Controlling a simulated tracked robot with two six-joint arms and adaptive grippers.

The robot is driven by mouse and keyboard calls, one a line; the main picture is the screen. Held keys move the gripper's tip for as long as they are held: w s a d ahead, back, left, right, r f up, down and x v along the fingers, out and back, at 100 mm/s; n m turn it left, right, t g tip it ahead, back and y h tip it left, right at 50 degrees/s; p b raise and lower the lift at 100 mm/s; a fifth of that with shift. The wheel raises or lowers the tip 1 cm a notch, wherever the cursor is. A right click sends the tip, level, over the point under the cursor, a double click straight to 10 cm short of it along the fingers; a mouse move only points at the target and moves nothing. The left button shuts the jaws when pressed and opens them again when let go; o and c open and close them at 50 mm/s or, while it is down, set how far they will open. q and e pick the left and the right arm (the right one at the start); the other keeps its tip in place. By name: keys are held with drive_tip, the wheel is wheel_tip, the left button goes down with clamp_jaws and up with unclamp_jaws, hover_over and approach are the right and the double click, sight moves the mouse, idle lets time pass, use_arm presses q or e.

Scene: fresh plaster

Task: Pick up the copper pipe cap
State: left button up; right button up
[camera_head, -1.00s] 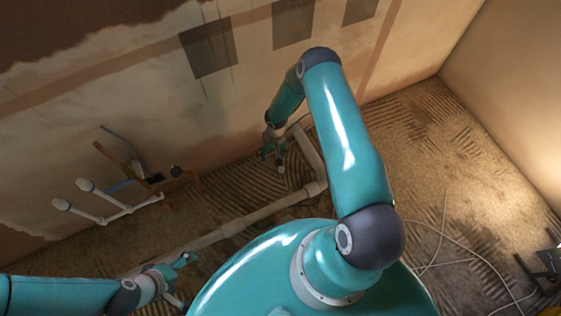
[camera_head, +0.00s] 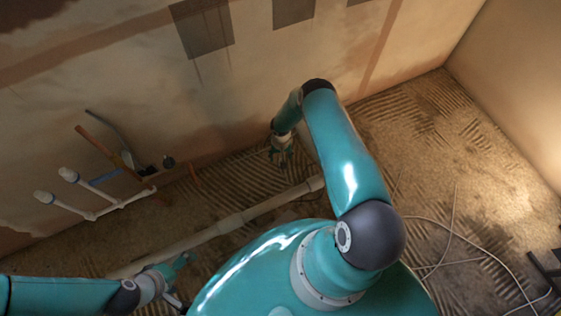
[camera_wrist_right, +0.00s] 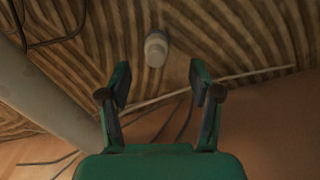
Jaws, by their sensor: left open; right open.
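In the right wrist view a small pale grey, stubby cap-like piece (camera_wrist_right: 156,48) stands on the ridged floor, a little beyond my right fingertips and near the middle. It may be the pipe cap; no copper colour shows on it. My right gripper (camera_wrist_right: 160,84) is open and empty, with the piece ahead of the gap between its fingers. In the head view my right gripper (camera_head: 282,158) hangs near the plastered wall, and I cannot make out the cap there. My left gripper (camera_head: 182,273) is open at the lower left, away from the wall.
A long pale pipe (camera_head: 232,222) lies across the floor; a thick pipe (camera_wrist_right: 45,92) also shows left in the right wrist view. Dark cables (camera_wrist_right: 45,38) lie beyond it. White pipe fittings (camera_head: 95,213) and tools (camera_head: 108,152) are at the left wall. A cable (camera_head: 490,248) crosses the right floor.

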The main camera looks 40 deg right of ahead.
wheel_tip(320, 180, down, 5)
drive_tip(key=b, duration=0.3)
drive_tip(key=shift+s+d+f, duration=0.1)
drive_tip(key=shift+s, duration=0.05)
drive_tip(key=c, duration=1)
